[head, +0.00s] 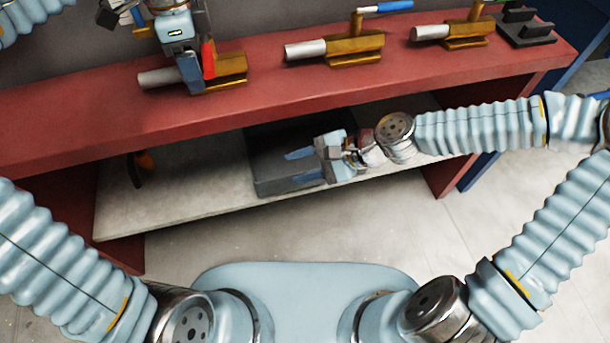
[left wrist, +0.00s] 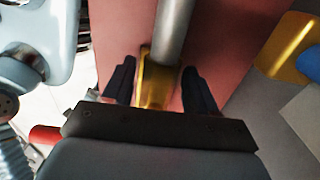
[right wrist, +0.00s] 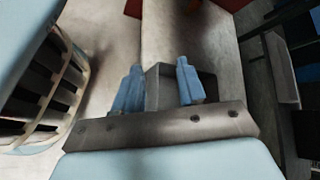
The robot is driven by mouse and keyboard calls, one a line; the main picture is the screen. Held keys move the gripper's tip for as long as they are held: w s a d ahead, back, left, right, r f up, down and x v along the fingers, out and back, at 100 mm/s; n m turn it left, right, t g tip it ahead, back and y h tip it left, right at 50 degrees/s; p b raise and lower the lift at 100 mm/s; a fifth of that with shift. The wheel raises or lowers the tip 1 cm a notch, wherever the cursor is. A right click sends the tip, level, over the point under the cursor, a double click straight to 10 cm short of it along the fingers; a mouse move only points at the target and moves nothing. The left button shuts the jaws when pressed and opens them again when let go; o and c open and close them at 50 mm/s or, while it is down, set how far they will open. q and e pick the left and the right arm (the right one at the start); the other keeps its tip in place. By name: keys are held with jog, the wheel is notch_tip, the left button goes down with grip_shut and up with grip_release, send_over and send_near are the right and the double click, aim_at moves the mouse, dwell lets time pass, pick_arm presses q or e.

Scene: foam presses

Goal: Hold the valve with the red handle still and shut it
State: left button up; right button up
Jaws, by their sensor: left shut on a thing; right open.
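The valve with the red handle has a brass body (head: 232,75) and a grey pipe end (head: 158,78), and lies at the left on the red bench. Its red handle (head: 209,58) appears to stand across the pipe's line, right beside my left gripper (head: 190,78). In the left wrist view, the brass body (left wrist: 154,88) is between the dark fingers of the left gripper (left wrist: 158,88), and the red handle (left wrist: 45,134) peeks out at left. My right gripper (head: 304,165) is open and empty, low by the lower shelf; its blue fingers are apart in the right wrist view (right wrist: 157,88).
A valve with a blue handle (head: 355,45) and one with a green handle (head: 465,33) stand farther right on the bench (head: 285,85). A black rack (head: 525,28) is at the right end. A dark grey bin (head: 287,183) and an orange-black item (head: 143,165) are on the lower shelf (head: 190,200).

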jog(key=shift+n+h, duration=0.4)
jog(key=shift+n, duration=0.1)
jog(key=f, duration=0.5)
jog(key=shift+d, duration=0.3)
pick_arm(q)
jog(key=o, duration=1.5)
